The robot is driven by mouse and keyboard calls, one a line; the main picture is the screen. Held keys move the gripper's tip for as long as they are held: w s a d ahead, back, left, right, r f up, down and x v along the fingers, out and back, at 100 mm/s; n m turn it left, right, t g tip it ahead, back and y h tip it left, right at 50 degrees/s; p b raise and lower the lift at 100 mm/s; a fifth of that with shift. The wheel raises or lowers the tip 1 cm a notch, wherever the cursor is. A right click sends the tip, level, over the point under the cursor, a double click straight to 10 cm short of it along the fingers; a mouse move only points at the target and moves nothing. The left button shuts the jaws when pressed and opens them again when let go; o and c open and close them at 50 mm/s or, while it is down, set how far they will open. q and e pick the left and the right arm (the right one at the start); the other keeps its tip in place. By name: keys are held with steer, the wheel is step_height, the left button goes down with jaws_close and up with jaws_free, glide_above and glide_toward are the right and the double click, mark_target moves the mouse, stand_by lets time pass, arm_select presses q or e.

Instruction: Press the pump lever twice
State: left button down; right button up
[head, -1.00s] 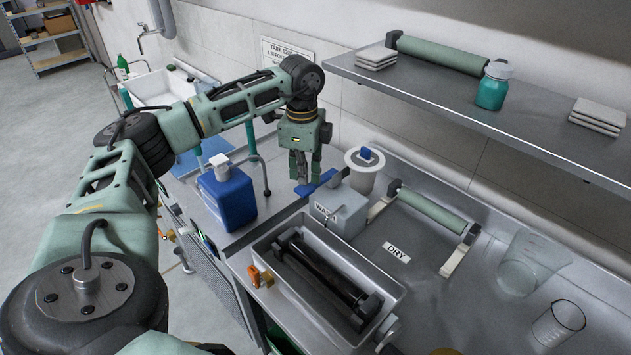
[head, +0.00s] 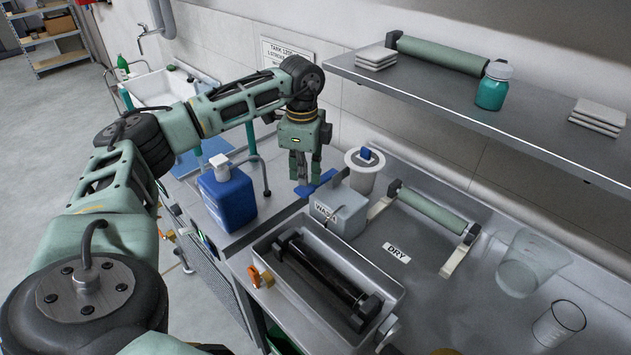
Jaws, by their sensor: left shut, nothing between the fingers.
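The pump lever (head: 317,184) is a flat blue paddle at the left of the white pump box (head: 341,212), whose front label is partly readable. My left gripper (head: 303,180) points down right at the lever, its fingers shut and empty. The fingertips are at the lever's outer end and overlap it; I cannot tell whether they press on it. My right gripper is not in view.
A grey tray (head: 262,247) with a black roller (head: 322,272) lies in front of the pump. A blue canister (head: 229,199) stands left. A white spool (head: 364,172) and a green roller on a stand (head: 432,212) are right. A shelf (head: 455,100) overhangs the back right.

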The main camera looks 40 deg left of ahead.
mark_target(304, 188)
arm_select(q)
steer(key=shift+f+b, duration=1.2)
steer(key=shift+f, duration=0.85)
steer(key=shift+r, duration=0.2)
steer(key=shift+r+p, duration=1.75)
steer(key=shift+r, duration=0.15)
steer(key=shift+f, duration=0.15)
steer(key=shift+f+b, duration=1.3)
steer(key=shift+f, duration=0.7)
steer(key=shift+r, duration=0.1)
